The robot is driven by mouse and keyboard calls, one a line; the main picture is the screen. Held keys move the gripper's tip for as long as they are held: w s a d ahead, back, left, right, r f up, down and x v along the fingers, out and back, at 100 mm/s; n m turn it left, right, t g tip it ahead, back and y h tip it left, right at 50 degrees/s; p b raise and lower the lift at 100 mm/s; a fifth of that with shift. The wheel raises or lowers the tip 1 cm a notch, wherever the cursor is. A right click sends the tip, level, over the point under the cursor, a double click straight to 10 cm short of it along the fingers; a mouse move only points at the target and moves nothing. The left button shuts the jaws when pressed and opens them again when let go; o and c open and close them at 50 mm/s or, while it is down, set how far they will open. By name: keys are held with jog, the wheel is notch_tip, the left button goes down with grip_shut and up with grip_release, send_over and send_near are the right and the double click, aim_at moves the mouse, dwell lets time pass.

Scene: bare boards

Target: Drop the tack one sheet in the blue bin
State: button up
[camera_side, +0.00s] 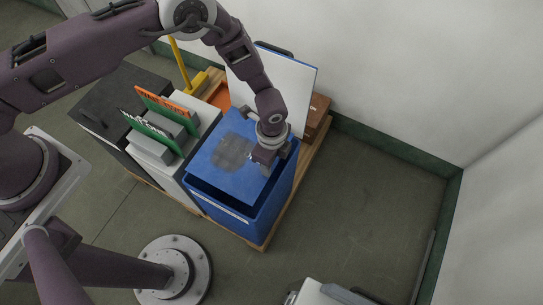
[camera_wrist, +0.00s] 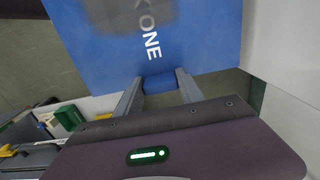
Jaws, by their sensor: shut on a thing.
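The tack one sheet (camera_side: 212,172) is a flat blue sheet with a dark grey patch. Its printing ends in "ONE" in the wrist view (camera_wrist: 110,55). My gripper (camera_side: 260,160) is shut on a blue tab at the sheet's edge, and its two fingers (camera_wrist: 158,88) flank that tab in the wrist view. The blue bin (camera_side: 272,212) stands below with its dark opening partly visible at the front. The sheet lies over the bin's top and hides most of the opening. I cannot tell whether it touches the rim.
To the left, orange (camera_side: 168,104) and green (camera_side: 150,130) sheets stand upright beside a dark box (camera_side: 105,100). A white board (camera_side: 285,88) rises behind the bin. A brown box (camera_side: 317,116) stands behind right. The floor to the right is clear.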

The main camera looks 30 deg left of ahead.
notch_tip(320, 180, down, 18)
jog(key=shift+r, duration=0.2)
dwell(0.6)
jog(key=shift+s+a, duration=0.1)
jog(key=shift+a, duration=0.05)
jog(key=o, duration=1.4)
notch_tip(320, 180, up, 8)
jog(key=shift+f, duration=0.2)
dwell(0.4)
